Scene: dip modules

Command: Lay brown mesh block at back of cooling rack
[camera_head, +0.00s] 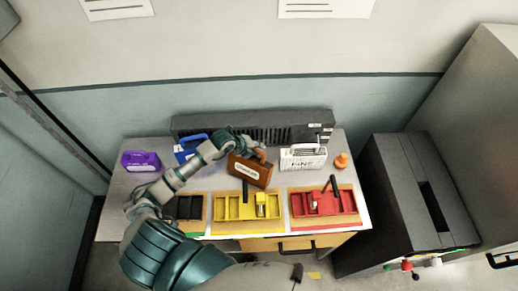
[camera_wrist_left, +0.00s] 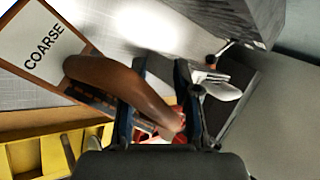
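The brown block (camera_head: 247,171) has a white label and a curved brown handle. It sits tilted at mid-table, behind the yellow tray. My left gripper (camera_head: 257,146) is at its handle. In the left wrist view the label of the brown block (camera_wrist_left: 45,52) reads COARSE. The handle passes between the fingers of my left gripper (camera_wrist_left: 162,72), which look closed in around it; the contact is partly hidden. A long dark slotted unit (camera_head: 190,124) stands along the back of the table. No label names the cooling rack. My right gripper is not in view.
A purple block (camera_head: 140,160), a blue block (camera_head: 187,150) and a white block (camera_head: 303,158) stand around. An orange item (camera_head: 341,160) is at right. Black (camera_head: 190,207), yellow (camera_head: 233,209) and red (camera_head: 322,203) trays line the front. A grey cabinet stands right.

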